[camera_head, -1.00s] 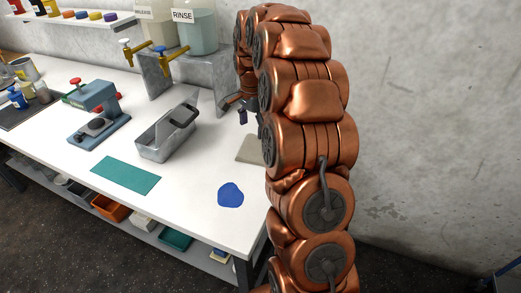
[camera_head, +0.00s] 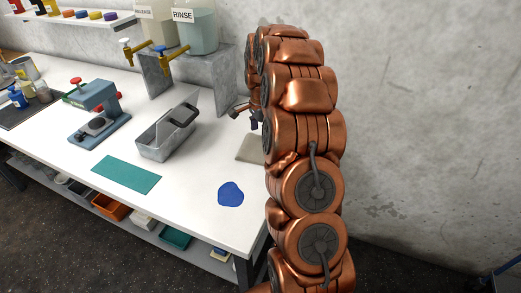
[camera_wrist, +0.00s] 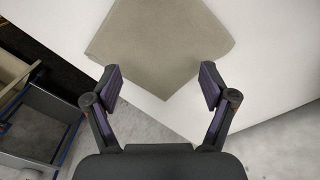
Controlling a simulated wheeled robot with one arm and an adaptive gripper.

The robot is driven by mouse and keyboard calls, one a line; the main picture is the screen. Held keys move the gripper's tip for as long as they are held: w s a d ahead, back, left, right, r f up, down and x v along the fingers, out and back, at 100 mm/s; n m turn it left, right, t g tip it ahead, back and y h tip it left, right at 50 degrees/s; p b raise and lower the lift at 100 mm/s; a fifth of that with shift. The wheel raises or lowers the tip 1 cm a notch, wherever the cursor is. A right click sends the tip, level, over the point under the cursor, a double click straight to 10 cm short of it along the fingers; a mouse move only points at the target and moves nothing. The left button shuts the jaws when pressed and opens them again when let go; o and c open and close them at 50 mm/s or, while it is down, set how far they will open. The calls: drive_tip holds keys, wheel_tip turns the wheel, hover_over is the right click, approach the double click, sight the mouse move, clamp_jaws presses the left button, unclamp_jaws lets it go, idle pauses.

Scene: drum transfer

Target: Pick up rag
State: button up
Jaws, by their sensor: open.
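The rag is most likely the flat beige-grey square cloth (camera_head: 249,148) lying on the white bench top, partly hidden behind my arm in the head view. In the wrist view the cloth (camera_wrist: 163,45) lies ahead of my gripper (camera_wrist: 160,88), its near corner reaching between the two fingertips. My gripper is open and empty, with purple pads on its fingers. In the head view my gripper (camera_head: 246,114) is above the bench, beyond the cloth and partly hidden by my arm. The gap between fingers and cloth is hard to judge.
On the white bench (camera_head: 190,200) are a blue patch (camera_head: 231,194), a teal mat (camera_head: 126,174), a metal tray with a dark handle (camera_head: 160,146) and a blue-grey press (camera_head: 97,112). Drums labelled RINSE (camera_head: 194,32) and RELEASE stand behind. A concrete wall (camera_head: 430,120) is at right.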

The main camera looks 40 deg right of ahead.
sight(261, 150)
drive_tip(key=shift+f+b, duration=0.7)
drive_tip(key=shift+f, duration=1.95)
drive_tip(key=shift+f, duration=0.1)
drive_tip(key=shift+f, duration=0.2)
drive_tip(key=shift+c, duration=1.3)
drive_tip(key=shift+s, duration=0.1)
drive_tip(key=c, duration=0.3)
drive_tip(key=shift+s+a+f, duration=0.1)
drive_tip(key=shift+f, duration=0.05)
drive_tip(key=shift+c, duration=1.4)
drive_tip(key=c, duration=0.4)
drive_tip(key=shift+c, duration=0.2)
drive_tip(key=shift+c, duration=0.2)
